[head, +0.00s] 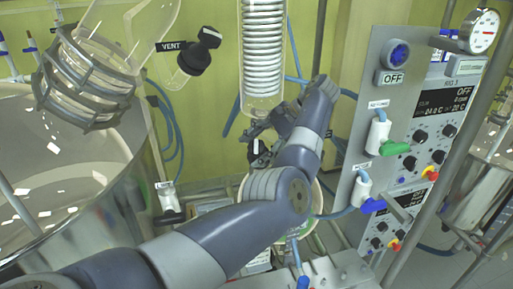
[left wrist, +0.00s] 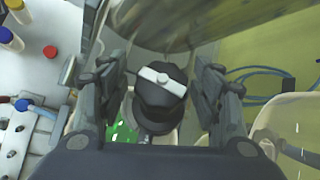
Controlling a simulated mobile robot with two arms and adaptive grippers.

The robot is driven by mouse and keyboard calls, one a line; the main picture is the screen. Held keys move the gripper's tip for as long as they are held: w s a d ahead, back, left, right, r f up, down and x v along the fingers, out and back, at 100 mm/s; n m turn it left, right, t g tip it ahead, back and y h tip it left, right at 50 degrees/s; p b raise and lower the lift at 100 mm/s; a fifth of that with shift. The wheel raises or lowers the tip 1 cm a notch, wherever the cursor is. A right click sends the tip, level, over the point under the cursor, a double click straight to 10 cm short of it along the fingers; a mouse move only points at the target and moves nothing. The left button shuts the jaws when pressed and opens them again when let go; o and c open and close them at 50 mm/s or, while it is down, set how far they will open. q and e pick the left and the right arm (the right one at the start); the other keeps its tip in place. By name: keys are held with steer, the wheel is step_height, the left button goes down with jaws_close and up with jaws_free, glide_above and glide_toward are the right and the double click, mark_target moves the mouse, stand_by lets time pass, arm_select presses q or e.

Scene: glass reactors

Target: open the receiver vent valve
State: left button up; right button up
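In the left wrist view, a black valve knob (left wrist: 158,103) with a white bar across its top sits between the two fingers of my left gripper (left wrist: 157,72). The fingers are apart, one on each side of the knob, with narrow gaps showing. In the head view my left gripper (head: 261,138) is below the coiled glass condenser, at a small black knob (head: 257,153) above the receiver (head: 312,238). My arm hides much of the receiver. Which way the valve is turned I cannot tell for sure. My right gripper is not in view.
Another black knob (head: 199,52) beside a VENT label is at the upper left, near the large glass vessel (head: 75,200). The glass condenser (head: 263,60) hangs close above my gripper. A control panel (head: 415,125) with green and blue valve handles stands at right.

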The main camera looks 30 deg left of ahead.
arm_select(q)
steer(key=shift+m+y, duration=0.3)
stand_by(0.4)
